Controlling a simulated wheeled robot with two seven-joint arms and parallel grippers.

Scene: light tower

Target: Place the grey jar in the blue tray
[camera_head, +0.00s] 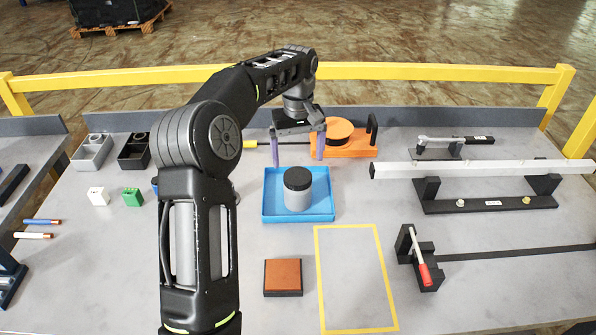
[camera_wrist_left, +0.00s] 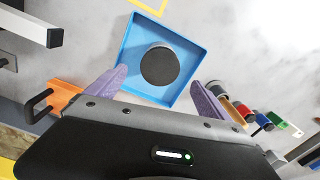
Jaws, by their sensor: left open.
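The grey jar (camera_head: 298,192) with a black lid stands upright inside the blue tray (camera_head: 327,214) in the head view. In the left wrist view the jar's dark lid (camera_wrist_left: 159,66) shows from above, within the blue tray (camera_wrist_left: 128,52). My left gripper (camera_head: 297,160) is open and empty. Its purple fingers are behind the tray, apart from the jar. In the left wrist view the open fingers (camera_wrist_left: 162,88) spread either side of the tray's near part. My right gripper is not in view.
An orange fixture (camera_head: 362,150) stands behind the tray to the right. A brown-topped block (camera_head: 283,277) and a yellow taped rectangle (camera_head: 320,272) lie in front. A white bar (camera_head: 470,168) on black supports is at right. Bins (camera_head: 93,152) and small blocks are at left.

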